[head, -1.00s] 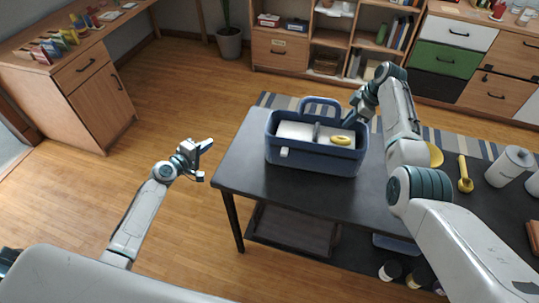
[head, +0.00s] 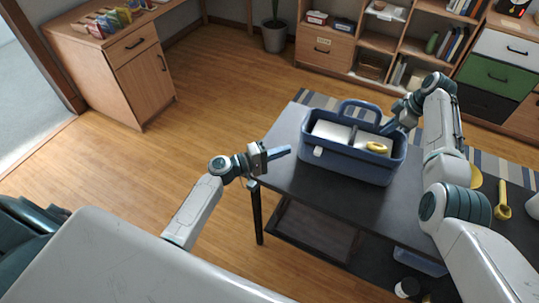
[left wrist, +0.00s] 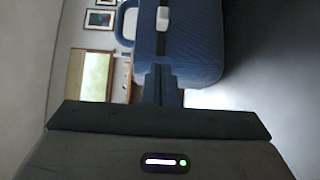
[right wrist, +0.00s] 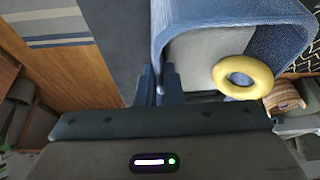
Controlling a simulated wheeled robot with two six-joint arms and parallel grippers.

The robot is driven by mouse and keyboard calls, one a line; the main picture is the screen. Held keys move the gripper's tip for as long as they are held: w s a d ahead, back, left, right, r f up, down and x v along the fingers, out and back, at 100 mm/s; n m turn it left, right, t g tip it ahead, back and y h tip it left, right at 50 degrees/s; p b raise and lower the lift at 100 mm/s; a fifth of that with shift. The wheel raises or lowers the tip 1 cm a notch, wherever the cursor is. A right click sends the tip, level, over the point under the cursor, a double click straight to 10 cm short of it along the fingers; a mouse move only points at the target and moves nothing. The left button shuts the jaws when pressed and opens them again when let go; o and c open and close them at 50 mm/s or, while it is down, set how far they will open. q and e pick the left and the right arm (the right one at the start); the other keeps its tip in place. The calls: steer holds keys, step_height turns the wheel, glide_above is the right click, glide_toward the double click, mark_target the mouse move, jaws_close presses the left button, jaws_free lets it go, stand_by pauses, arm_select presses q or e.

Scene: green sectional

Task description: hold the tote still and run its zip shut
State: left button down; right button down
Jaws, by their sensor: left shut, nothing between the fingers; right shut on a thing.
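The blue tote (head: 345,165) stands upright on the dark table, its handle raised. A white tab (head: 318,151), apparently the zip pull, is at its left end; it also shows in the left wrist view (left wrist: 162,18) on a dark strip. Inside the tote are a pale panel and a yellow ring (head: 377,147), also seen in the right wrist view (right wrist: 243,76). My left gripper (head: 282,152) is shut and empty, left of the tote and apart from it. My right gripper (right wrist: 160,80) is shut on the tote's wall at the right end; its fingertips partly hide the grip.
The dark table (head: 285,177) has bare top left of the tote. A yellow tool (head: 503,205) lies on its right part. A wooden cabinet (head: 145,75) and shelves (head: 385,50) stand farther back. Open floor lies left of the table.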

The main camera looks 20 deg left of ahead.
mark_target(317, 146)
arm_select(q)
steer(key=d, duration=0.1)
steer(key=w+d, duration=0.1)
steer(key=d, duration=0.1)
steer(key=w+d, duration=0.1)
steer(key=d, duration=0.1)
steer(key=shift+s+d, duration=0.1)
steer(key=shift+d, duration=0.35)
steer(key=d, duration=1.3)
steer(key=shift+r, duration=0.15)
steer(key=shift+a, duration=0.1)
steer(key=w+a+v, duration=0.1)
steer(key=w+v, duration=0.1)
steer(key=v, duration=1.1)
steer(key=shift+a, duration=0.4)
arm_select(e)
steer(key=c, duration=1.5)
jaws_free()
